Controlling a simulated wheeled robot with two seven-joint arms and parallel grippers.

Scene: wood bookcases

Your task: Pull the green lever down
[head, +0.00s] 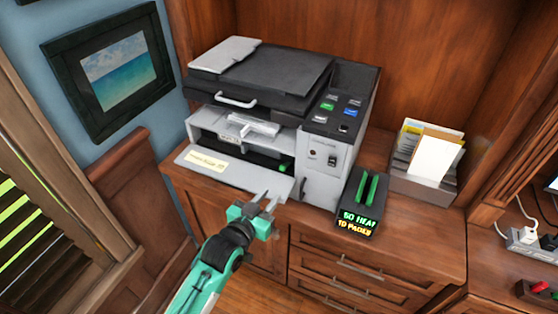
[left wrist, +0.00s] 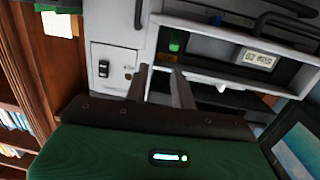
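The green lever (head: 285,168) is a small green piece inside the printer's open front bay, at its right end. It also shows in the left wrist view (left wrist: 175,42), upper middle, beyond the fingertips. The printer (head: 322,175) is grey and black and stands on a wooden cabinet. My left gripper (head: 265,198) is in front of the bay, below the lever and a little left of it in the head view. Its fingers (left wrist: 161,75) are apart with nothing between them, and clear of the lever. My right gripper is not in view.
A pale panel (head: 235,176) with a yellow label juts out below the bay. A black box (head: 357,205) with green strips and lit text stands right of the printer. A paper holder (head: 425,180) stands farther right. A framed picture (head: 118,72) hangs at left.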

